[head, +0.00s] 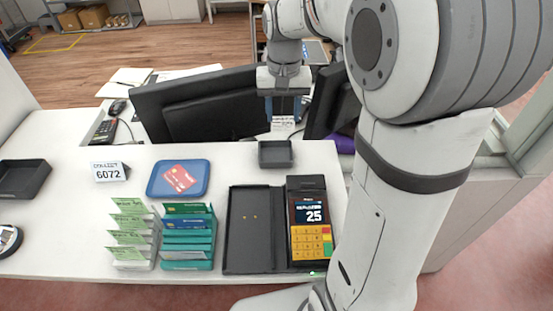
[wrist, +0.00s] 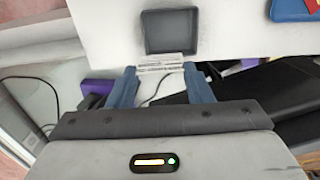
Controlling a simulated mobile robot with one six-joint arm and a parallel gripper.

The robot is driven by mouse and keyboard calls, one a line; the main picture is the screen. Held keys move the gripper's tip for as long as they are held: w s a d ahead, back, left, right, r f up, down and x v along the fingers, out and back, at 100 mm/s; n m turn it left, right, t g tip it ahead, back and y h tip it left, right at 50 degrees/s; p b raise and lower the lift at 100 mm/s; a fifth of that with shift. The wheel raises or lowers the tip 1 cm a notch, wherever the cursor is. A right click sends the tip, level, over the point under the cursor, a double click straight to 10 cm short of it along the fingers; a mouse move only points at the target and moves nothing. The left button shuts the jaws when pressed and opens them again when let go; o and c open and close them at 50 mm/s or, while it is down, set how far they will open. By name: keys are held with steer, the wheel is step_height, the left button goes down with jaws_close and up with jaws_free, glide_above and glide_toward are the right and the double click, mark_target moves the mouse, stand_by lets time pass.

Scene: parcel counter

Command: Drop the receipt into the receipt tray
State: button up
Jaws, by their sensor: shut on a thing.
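My gripper (head: 284,108) hangs past the far edge of the counter, fingers pointing down. In the wrist view the gripper (wrist: 160,70) is shut on the receipt (wrist: 165,61), a white printed slip held between the blue-grey fingertips. The receipt also shows in the head view (head: 284,122), just below the fingers. The receipt tray, a small dark grey square tray (head: 275,164), sits on the counter near its far edge. It looks empty in the wrist view (wrist: 171,31). The gripper and receipt are beside this tray, not over it.
A card terminal (head: 311,243) stands by an open black holder (head: 250,230). A blue tray (head: 158,190) bears a red card. Card racks (head: 188,240), a number sign (head: 109,172) and a larger dark tray (head: 22,178) are further left. Monitors (head: 200,105) stand behind the counter.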

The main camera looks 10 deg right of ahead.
step_height(320, 180, down, 2)
steer(key=shift+s+a+f+b, duration=0.1)
steer(key=shift+s+f+b, duration=0.1)
steer(key=shift+b, duration=0.4)
steer(key=o, duration=1)
step_height(320, 180, up, 8)
steer(key=shift+f, duration=0.1)
